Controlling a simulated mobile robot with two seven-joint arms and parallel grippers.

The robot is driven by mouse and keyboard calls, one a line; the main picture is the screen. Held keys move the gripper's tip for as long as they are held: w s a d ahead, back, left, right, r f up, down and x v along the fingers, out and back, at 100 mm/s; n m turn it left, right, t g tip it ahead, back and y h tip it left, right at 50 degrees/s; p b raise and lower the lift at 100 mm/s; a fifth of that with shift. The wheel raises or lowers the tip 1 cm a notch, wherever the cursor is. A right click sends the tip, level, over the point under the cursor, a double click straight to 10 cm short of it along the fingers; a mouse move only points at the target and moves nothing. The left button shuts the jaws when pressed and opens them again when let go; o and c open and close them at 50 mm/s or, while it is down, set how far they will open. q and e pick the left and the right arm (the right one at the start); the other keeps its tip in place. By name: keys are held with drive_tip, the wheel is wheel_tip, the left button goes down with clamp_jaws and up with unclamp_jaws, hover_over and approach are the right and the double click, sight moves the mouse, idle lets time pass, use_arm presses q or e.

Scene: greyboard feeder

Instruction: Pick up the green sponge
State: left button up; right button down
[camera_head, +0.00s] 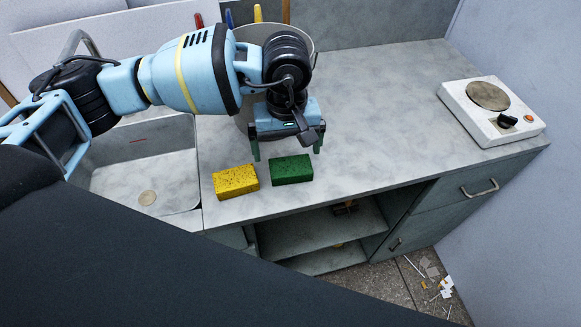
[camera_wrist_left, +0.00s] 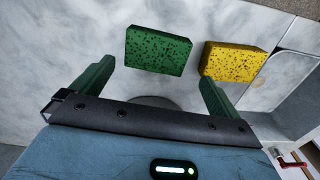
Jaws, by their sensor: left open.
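The green sponge (camera_head: 291,170) is a dark-speckled block lying flat on the counter, near its front edge. A yellow sponge (camera_head: 236,181) lies just left of it, with a small gap between them. My left gripper (camera_head: 287,152) is open and empty, pointing down just behind and above the green sponge. In the left wrist view, the green sponge (camera_wrist_left: 158,51) lies ahead of and between the two spread green fingers of the gripper (camera_wrist_left: 152,85), not held. The yellow sponge (camera_wrist_left: 233,61) lies beyond the right finger there. My right gripper is not in view.
A metal sink (camera_head: 146,175) is left of the sponges. A round pale container (camera_head: 247,118) holding coloured-handled tools stands behind my gripper. A white hot plate (camera_head: 493,111) sits at the far right. The counter (camera_head: 390,110) between is clear. Open shelves (camera_head: 318,238) lie below the front edge.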

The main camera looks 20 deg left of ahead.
sight(290, 163)
use_arm(q)
drive_tip(key=shift+d+f+p, duration=0.2)
drive_tip(key=shift+f, duration=1.15)
drive_tip(key=shift+d+f+p, duration=0.15)
drive_tip(key=shift+f, duration=1.15)
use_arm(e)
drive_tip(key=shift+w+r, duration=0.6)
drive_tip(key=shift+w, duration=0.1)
use_arm(q)
drive_tip(key=c, duration=0.9)
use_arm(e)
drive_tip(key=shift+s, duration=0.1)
use_arm(q)
drive_tip(key=shift+r, duration=0.45)
drive_tip(key=r, duration=0.2)
drive_tip(key=shift+s+r+b, duration=0.3)
drive_tip(key=shift+s, duration=0.1)
drive_tip(key=s, duration=0.5)
drive_tip(key=s+r, duration=0.1)
drive_tip(key=s, duration=0.4)
drive_tip(key=s+d+b, duration=0.1)
drive_tip(key=s, duration=0.4)
drive_tip(key=shift+r, duration=0.25)
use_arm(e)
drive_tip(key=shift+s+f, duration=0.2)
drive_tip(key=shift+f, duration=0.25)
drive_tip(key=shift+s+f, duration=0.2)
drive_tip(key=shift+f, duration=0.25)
